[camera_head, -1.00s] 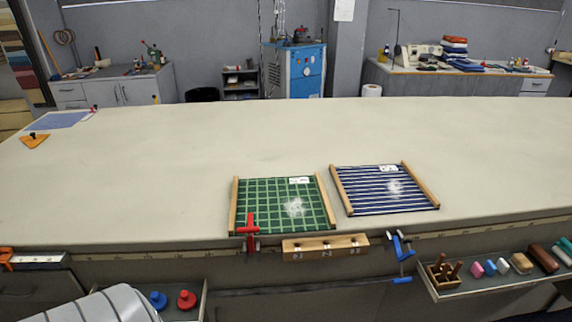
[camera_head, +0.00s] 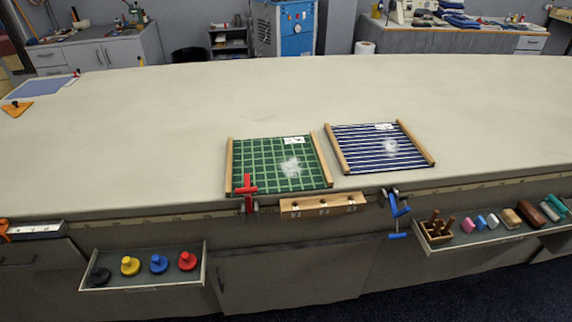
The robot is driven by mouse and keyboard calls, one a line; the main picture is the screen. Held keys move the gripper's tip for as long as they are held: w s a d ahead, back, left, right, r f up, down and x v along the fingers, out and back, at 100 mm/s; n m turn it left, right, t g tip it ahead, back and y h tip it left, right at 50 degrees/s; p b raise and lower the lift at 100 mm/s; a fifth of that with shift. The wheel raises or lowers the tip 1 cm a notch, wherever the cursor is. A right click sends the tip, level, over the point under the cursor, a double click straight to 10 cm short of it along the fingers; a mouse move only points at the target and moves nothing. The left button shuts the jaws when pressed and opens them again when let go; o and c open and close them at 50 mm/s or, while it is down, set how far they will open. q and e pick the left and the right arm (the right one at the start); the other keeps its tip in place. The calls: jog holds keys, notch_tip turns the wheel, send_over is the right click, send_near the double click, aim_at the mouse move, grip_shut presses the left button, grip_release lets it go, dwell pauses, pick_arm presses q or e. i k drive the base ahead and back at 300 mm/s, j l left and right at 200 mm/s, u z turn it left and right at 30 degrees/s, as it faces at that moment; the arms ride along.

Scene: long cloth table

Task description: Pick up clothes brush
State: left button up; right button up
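Neither of my grippers is in view. A tray (camera_head: 470,244) on the table's front right holds a row of small items. Among them are a dark brown elongated block (camera_head: 531,213) and a tan block (camera_head: 511,218) with a paler lower part, side by side. One of these may be the clothes brush; at this size I cannot tell which, and bristles are not clear.
The tray's left end has a wooden rack (camera_head: 436,229). A blue clamp (camera_head: 396,211) and a red clamp (camera_head: 247,190) grip the table edge. Green (camera_head: 280,165) and blue-striped (camera_head: 378,148) cloth frames lie on the table (camera_head: 200,110). A left tray (camera_head: 145,286) holds several coloured weights.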

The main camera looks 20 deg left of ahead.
aim_at(535, 220)
jog(key=i+l, duration=0.15)
jog(key=l, duration=0.25)
jog(key=i+l, duration=0.1)
jog(key=l, duration=0.25)
jog(key=i+l, duration=0.15)
jog(key=l, duration=0.25)
jog(key=i+l, duration=0.15)
jog(key=l, duration=0.25)
jog(key=i+l+u, duration=0.1)
jog(key=l, duration=0.25)
jog(key=i+l, duration=0.15)
jog(key=l, duration=0.25)
jog(key=i+l, duration=0.1)
jog(key=l, duration=0.3)
